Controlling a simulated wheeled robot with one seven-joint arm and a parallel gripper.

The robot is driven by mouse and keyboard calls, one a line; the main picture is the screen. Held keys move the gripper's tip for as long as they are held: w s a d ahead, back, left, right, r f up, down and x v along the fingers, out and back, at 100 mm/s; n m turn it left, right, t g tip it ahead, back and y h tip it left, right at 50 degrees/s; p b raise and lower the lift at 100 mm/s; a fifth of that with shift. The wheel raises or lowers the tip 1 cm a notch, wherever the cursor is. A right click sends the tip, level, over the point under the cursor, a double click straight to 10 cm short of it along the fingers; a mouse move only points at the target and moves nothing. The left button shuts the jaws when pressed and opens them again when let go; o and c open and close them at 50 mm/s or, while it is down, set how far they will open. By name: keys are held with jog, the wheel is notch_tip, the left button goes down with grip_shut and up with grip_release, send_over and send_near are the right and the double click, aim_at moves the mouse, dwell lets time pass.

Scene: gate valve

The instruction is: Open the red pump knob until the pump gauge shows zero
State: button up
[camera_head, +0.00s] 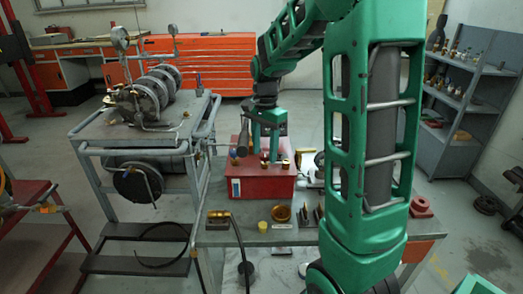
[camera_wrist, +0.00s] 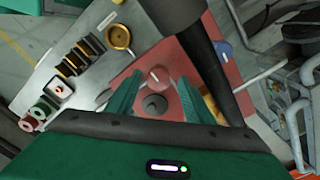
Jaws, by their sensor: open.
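The red pump box (camera_head: 262,187) stands on the grey workbench; its red top (camera_wrist: 205,65) fills the middle of the wrist view. A reddish round knob (camera_wrist: 158,75) on that top lies between my fingertips in the picture, with a dark round fitting (camera_wrist: 155,103) just nearer. My gripper (camera_head: 267,150) points down over the box, its two green fingers (camera_wrist: 161,77) spread apart. I cannot tell whether they touch the knob. No readable pump gauge face shows; a dark cylinder (camera_wrist: 210,45) stands beside the right finger.
A blue knob (camera_wrist: 224,50) is on the box top. A brass cup (camera_head: 281,213), a yellow cup (camera_head: 263,226) and a dark hose (camera_head: 240,250) are on or by the bench front. A grey cart (camera_head: 145,125) with tanks stands left; grey shelves (camera_head: 465,110) stand right.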

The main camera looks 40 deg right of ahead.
jog(key=shift+a, duration=0.1)
jog(key=c, duration=1)
jog(key=shift+c, duration=0.2)
jog(key=shift+w+r+n, duration=0.1)
jog(key=shift+n, duration=0.3)
jog(key=n, duration=0.7)
jog(key=shift+w, duration=0.1)
jog(key=n, duration=1.2)
jog(key=shift+n, duration=0.6)
